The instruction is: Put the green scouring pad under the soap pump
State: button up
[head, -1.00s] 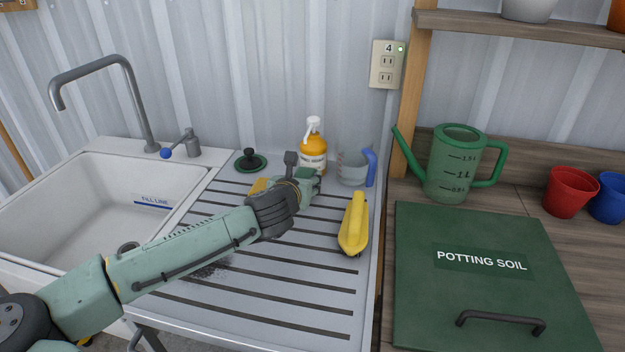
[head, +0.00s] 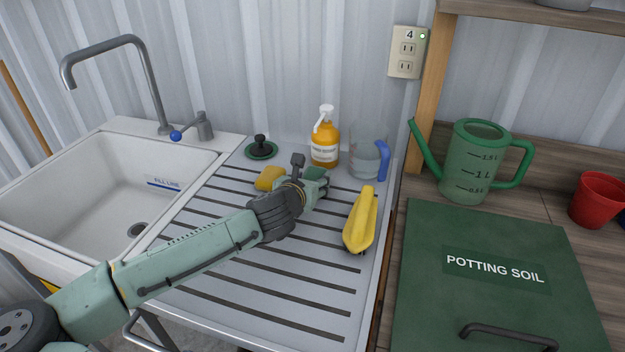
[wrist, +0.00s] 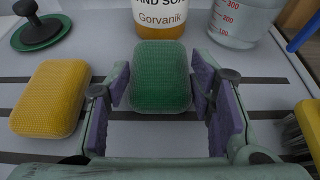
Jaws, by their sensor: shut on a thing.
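The soap pump (head: 325,147), an amber bottle with a white pump head, stands upright at the back of the draining board. Its lower label and base show at the top of the wrist view (wrist: 160,20). The green scouring pad (wrist: 160,72) lies between the purple-lined fingers of my gripper (wrist: 161,88), just in front of the bottle. My gripper is shut on the pad. In the head view my gripper (head: 318,184) is in front of the soap pump, and the pad is hard to tell from the green fingers. The bottle's base appears to rest on the board.
A yellow sponge (head: 269,178) lies left of my gripper, with a green sink plug (head: 261,149) behind it. A clear jug with a blue handle (head: 366,158) stands right of the soap pump. A yellow brush (head: 360,220) lies to the right. The board's front is clear.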

jog(key=shift+f, duration=0.2)
jog(key=o, duration=0.9)
jog(key=shift+r, duration=0.1)
jog(key=shift+s+r, duration=0.1)
jog(key=shift+r, duration=0.05)
jog(key=b+v, duration=0.2)
jog(key=v, duration=0.9)
jog(key=shift+s+a+r+b, duration=0.1)
jog(key=shift+s+r+b, duration=0.05)
jog(key=shift+s+b, duration=0.25)
